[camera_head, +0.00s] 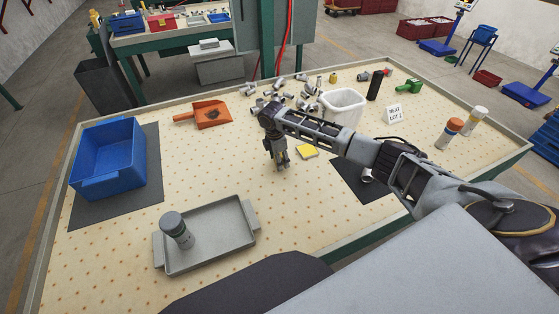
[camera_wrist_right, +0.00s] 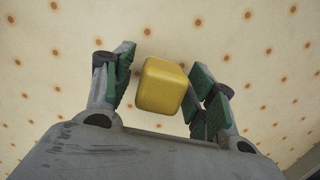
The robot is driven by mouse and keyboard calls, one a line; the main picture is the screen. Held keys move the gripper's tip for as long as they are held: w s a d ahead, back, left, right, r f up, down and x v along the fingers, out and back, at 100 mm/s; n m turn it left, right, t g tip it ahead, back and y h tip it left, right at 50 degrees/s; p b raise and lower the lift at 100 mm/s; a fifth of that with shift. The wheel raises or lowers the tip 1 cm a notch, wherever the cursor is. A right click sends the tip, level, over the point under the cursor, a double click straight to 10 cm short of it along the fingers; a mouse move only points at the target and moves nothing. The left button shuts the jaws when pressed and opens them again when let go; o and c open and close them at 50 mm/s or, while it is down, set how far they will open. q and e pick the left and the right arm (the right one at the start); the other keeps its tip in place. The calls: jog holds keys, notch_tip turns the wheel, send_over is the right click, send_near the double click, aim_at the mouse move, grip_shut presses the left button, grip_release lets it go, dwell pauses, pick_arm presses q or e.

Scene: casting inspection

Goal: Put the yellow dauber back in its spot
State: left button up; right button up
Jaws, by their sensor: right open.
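A small yellow block with rounded edges (camera_head: 307,151) lies on the dotted tabletop right of my right gripper (camera_head: 281,165). I cannot tell whether this is the yellow dauber. In the right wrist view a yellow block (camera_wrist_right: 162,86) shows between the spread fingers, with gaps on both sides. My right gripper (camera_wrist_right: 166,88) is open, empty and points down over the table. A smaller yellow item (camera_head: 333,78) stands at the back among grey castings.
A white bin (camera_head: 342,107) stands behind my right arm. An orange dustpan (camera_head: 211,115), a blue crate (camera_head: 106,159) on a dark mat and a grey tray (camera_head: 218,241) holding a cylindrical part (camera_head: 177,230) are to the left. A small sign (camera_head: 394,114) stands at right. The centre-left tabletop is clear.

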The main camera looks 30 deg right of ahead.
jog(key=shift+f, duration=0.1)
jog(key=r, duration=0.4)
jog(key=a+r, duration=0.1)
jog(key=r, duration=0.7)
jog(key=shift+s+a+r, duration=0.1)
jog(key=shift+a+r, duration=0.1)
jog(key=shift+a, duration=0.2)
pick_arm(q)
jog(key=shift+s+a+f, duration=0.2)
jog(key=shift+s+a, duration=0.05)
jog(key=shift+a, duration=0.15)
pick_arm(e)
jog(key=shift+a+r, duration=0.1)
jog(key=shift+r, duration=0.65)
pick_arm(q)
jog(key=shift+w, duration=0.2)
jog(key=shift+w, duration=0.35)
jog(key=shift+w, duration=0.15)
pick_arm(e)
jog(key=shift+s+f, duration=0.1)
jog(key=shift+f, duration=0.05)
